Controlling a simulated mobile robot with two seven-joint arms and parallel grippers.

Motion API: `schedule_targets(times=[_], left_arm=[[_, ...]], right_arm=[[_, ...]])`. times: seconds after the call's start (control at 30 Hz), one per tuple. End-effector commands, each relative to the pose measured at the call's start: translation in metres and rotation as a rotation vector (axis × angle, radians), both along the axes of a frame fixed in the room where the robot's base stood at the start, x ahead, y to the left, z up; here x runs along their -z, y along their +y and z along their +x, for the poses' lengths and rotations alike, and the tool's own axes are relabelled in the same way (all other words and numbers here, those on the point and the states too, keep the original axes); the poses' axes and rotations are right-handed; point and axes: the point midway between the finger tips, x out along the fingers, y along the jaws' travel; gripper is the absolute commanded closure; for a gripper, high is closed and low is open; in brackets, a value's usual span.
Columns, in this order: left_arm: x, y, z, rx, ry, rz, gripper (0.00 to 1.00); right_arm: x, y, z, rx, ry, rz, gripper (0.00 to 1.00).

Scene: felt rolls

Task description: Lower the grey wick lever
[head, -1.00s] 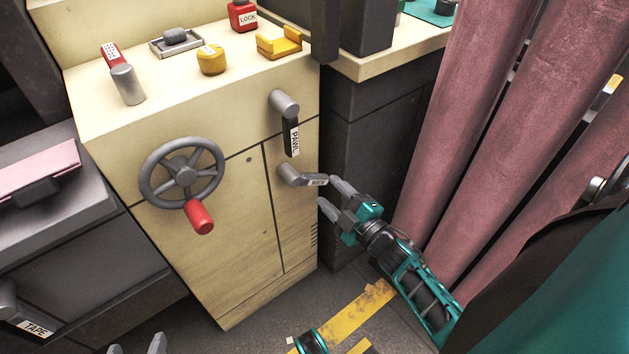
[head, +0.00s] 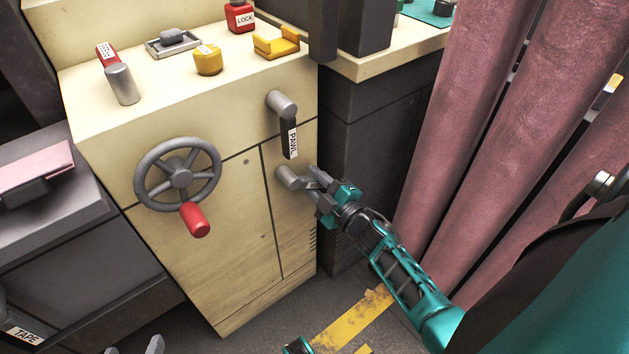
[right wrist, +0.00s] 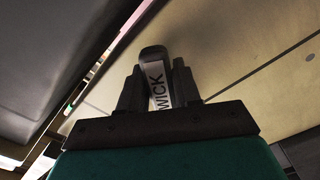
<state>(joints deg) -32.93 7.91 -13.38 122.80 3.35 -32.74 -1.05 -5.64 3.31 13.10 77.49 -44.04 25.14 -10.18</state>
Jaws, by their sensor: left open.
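The grey wick lever (head: 287,177) is on the front of the cream cabinet, below the PAWL lever. Its arm points to the right, roughly level, in the head view. My right gripper (head: 316,182) is at the end of this arm and partly hides it. In the right wrist view the lever's WICK label (right wrist: 159,88) shows between the two fingers of my right gripper (right wrist: 160,85), with one finger close against each side. The gripper looks shut on the lever. My left gripper (head: 133,348) is open and empty at the bottom edge of the head view, mostly cut off.
The black PAWL lever (head: 290,138) hangs just above. A grey handwheel (head: 180,174) with a red knob is to the left on the cabinet (head: 225,260). Pink felt rolls (head: 480,130) stand at the right, beside my right arm. A TAPE-labelled part (head: 24,331) is lower left.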

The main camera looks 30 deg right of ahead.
Motion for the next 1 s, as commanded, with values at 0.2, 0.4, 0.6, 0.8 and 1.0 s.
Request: schedule_targets(times=[0.2,0.4,0.6,0.8,1.0], left_arm=[[-0.0004,0.0006,0.0005,-0.001,-0.002,0.0,0.32],[-0.0004,0.0013,0.0008,-0.002,-0.003,0.002,0.32],[-0.0004,0.0015,0.0009,-0.002,-0.003,0.002,0.32],[-0.0015,0.0017,0.001,-0.003,-0.003,0.002,0.32],[-0.004,0.0021,0.0011,-0.003,-0.005,0.003,0.32]], right_arm=[[-0.0001,0.0001,-0.0002,0.0,0.0,0.0,0.92],[-0.0001,0.0,-0.0002,0.001,-0.001,0.001,1.0],[-0.0001,0.0001,-0.0003,0.001,-0.001,0.002,1.0],[0.0015,0.0015,-0.0003,-0.001,0.002,0.033,1.0],[0.0068,0.006,-0.0004,-0.001,0.01,0.135,1.0]])
